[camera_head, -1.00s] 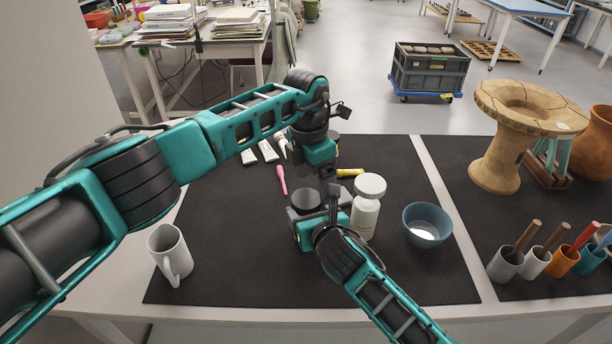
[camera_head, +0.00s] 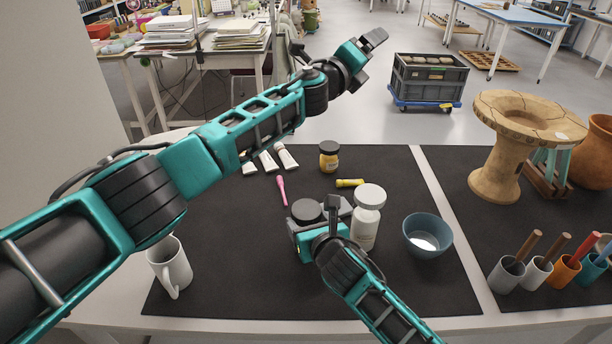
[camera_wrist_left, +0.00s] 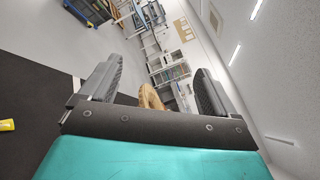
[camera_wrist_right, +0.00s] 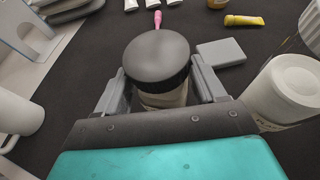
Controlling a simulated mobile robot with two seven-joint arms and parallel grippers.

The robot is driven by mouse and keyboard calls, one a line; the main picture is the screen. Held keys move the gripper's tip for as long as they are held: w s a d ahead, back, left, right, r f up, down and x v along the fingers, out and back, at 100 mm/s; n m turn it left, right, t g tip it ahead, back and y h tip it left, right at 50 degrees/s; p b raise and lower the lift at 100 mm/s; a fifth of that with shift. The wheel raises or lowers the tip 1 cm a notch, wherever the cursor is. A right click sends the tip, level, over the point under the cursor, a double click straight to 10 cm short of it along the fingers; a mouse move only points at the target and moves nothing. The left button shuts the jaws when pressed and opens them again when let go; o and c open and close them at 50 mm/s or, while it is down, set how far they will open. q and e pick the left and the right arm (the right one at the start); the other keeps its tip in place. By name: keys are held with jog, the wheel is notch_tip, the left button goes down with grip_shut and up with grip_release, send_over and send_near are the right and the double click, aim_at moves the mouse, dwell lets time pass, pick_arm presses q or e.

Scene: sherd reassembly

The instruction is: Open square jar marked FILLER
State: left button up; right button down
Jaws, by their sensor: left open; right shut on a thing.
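A jar with a round black lid (camera_head: 306,211) stands on the dark mat; the right wrist view shows the lid (camera_wrist_right: 156,56) on top and a little of the pale body (camera_wrist_right: 163,98) beneath. No marking is readable, and the body's shape is mostly hidden. My right gripper (camera_head: 318,218) is shut on this jar, with a finger on either side of the body below the lid. My left gripper (camera_head: 371,62) is open and empty, raised beyond the table's far edge; the left wrist view shows its fingers wide apart.
A white bottle (camera_head: 366,220) stands close right of my right gripper, with a blue bowl (camera_head: 428,236) beyond. A flat grey piece (camera_wrist_right: 221,53) lies by the jar. An amber jar (camera_head: 329,157), yellow tube (camera_head: 350,183), pink tool (camera_head: 282,190) and mug (camera_head: 169,266) surround it.

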pick_arm(q)
jog(key=w+a+f+n+y, duration=0.3)
jog(key=a+n+y, duration=0.4)
jog(key=n, duration=0.2)
jog(key=n+g+y, duration=0.4)
jog(key=n+g, duration=0.1)
jog(key=g, duration=1)
send_over(306, 210)
notch_tip(306, 210, down, 16)
jog(key=shift+w, duration=0.15)
jog(key=shift+f, duration=0.3)
notch_tip(306, 210, down, 7)
jog(key=shift+f, duration=0.15)
jog(key=shift+c, duration=0.3)
jog(key=c, duration=1)
jog(key=n, duration=0.6)
jog(key=shift+c, duration=0.3)
